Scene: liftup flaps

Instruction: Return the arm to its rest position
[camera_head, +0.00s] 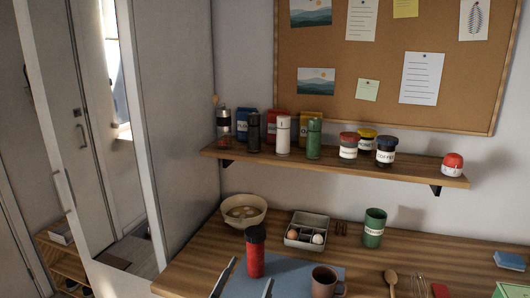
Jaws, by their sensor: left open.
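My left gripper (251,271) is at the bottom of the head view, with two thin pale fingers apart. The red bottle with a black lid (255,256) shows between and beyond the fingers, standing on the blue-grey mat (305,266). I cannot tell how close the fingers are to it; they do not look shut on it. The rest of my left arm is below the picture edge. My right gripper is not in view.
A brown mug (325,283), bowl (243,211), egg tray (306,231) and green canister (374,228) stand on the wooden counter (200,262). A wooden spoon (391,279) lies at right. Above, the wall shelf (400,172) carries several jars and bottles and juts out.

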